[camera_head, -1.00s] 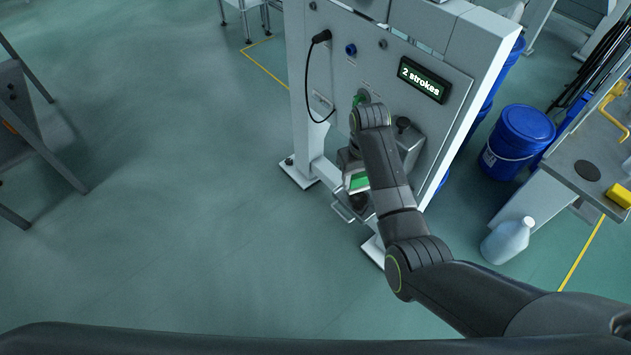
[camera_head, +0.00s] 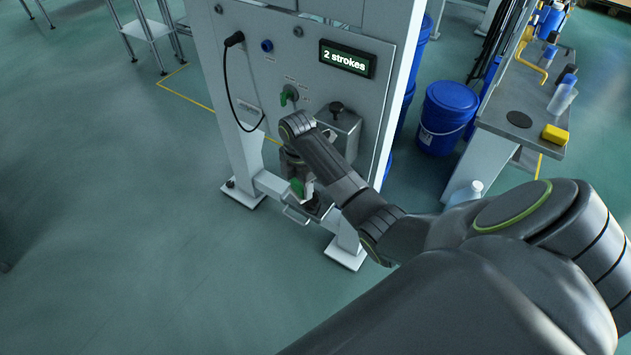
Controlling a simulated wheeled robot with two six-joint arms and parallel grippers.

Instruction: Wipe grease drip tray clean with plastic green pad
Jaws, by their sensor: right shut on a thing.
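The green pad (camera_head: 296,187) shows as a small green patch low at the front of the panel fixture. My right gripper (camera_head: 303,188) is shut on the pad, and my own wrist and forearm hide much of it. The drip tray (camera_head: 317,207) is a dark tray with a light handle, low between the fixture's feet, just below the pad. I cannot tell whether the pad touches the tray, and grease cannot be made out. My left gripper is not in view.
The grey panel fixture (camera_head: 262,78) carries a display (camera_head: 347,58) reading "2 strokes", a green knob (camera_head: 289,95) and a black cable. A blue bucket (camera_head: 447,112) and a bench with a yellow sponge (camera_head: 555,134) stand to the right.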

